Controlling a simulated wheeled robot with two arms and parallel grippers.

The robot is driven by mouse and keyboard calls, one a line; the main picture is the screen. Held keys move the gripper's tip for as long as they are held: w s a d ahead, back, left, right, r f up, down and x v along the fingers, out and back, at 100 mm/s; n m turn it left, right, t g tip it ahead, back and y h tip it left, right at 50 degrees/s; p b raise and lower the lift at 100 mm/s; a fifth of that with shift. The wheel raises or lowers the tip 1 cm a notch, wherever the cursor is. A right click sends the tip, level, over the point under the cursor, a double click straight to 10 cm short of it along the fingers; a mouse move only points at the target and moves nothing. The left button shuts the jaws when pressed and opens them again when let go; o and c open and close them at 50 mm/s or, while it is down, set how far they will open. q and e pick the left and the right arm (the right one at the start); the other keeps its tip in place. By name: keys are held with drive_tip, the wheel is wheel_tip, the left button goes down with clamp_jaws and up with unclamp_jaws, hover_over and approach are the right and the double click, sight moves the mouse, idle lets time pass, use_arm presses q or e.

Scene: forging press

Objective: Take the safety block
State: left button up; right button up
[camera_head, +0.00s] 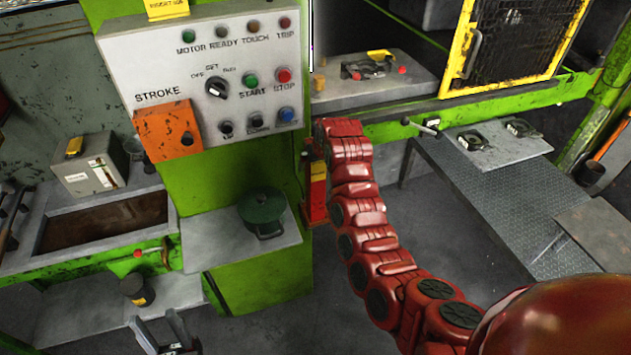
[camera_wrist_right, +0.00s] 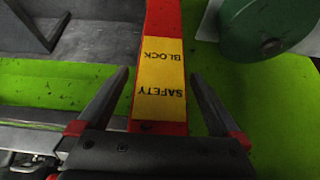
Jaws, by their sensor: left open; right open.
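The safety block (camera_wrist_right: 160,62) is a red bar with a yellow label reading "SAFETY BLOCK", upside down in the right wrist view. In the head view the block (camera_head: 318,190) stands upright beside the green press column, its upper part near my red right arm. My right gripper (camera_wrist_right: 158,75) is open, with one finger on each side of the labelled part; gaps show between fingers and block. The right gripper's fingers are hidden or unclear in the head view. My left gripper (camera_head: 165,338) is open and empty at the bottom left of the head view.
A control panel (camera_head: 215,75) hangs above a shelf (camera_head: 230,240) holding a green lidded pot (camera_head: 263,210), which also shows close to the block in the wrist view (camera_wrist_right: 265,28). A yellow-framed guard (camera_head: 465,45) and a metal platform (camera_head: 480,200) are on the right.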

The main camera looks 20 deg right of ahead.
clamp_jaws()
idle(0.4)
idle(0.4)
